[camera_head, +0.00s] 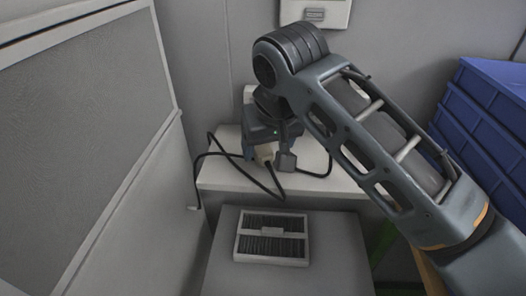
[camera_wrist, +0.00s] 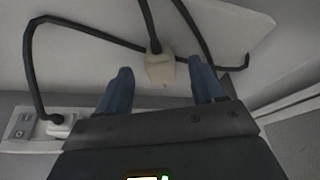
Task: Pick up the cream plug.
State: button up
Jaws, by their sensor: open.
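The cream plug (camera_wrist: 160,69) shows in the wrist view between the two blue fingers of my gripper (camera_wrist: 161,88), near their tips, with a dark cable leaving its far end. The gripper is open, with a gap on each side of the plug.
Black cables loop over the white shelf (camera_head: 225,176). A white plug (camera_wrist: 61,125) sits in a power strip (camera_wrist: 22,128). Blue crates (camera_head: 484,110) are stacked at right; a grey panel stands at left.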

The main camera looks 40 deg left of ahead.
jog(key=shift+x, duration=1.05)
jog(key=c, duration=1.2)
jog(key=shift+r, duration=0.15)
jog(key=shift+c, duration=0.2)
jog(key=shift+r+p, duration=0.5)
jog(key=shift+p, duration=0.2)
notch_tip(320, 180, up, 3)
jog(key=p, duration=0.3)
jog(key=shift+r, duration=0.15)
jog(key=d+r+p, duration=0.6)
jog(key=d+p, duration=0.1)
jog(key=d, duration=0.4)
jog(key=shift+d+r, duration=0.2)
jog(key=shift+d, duration=0.15)
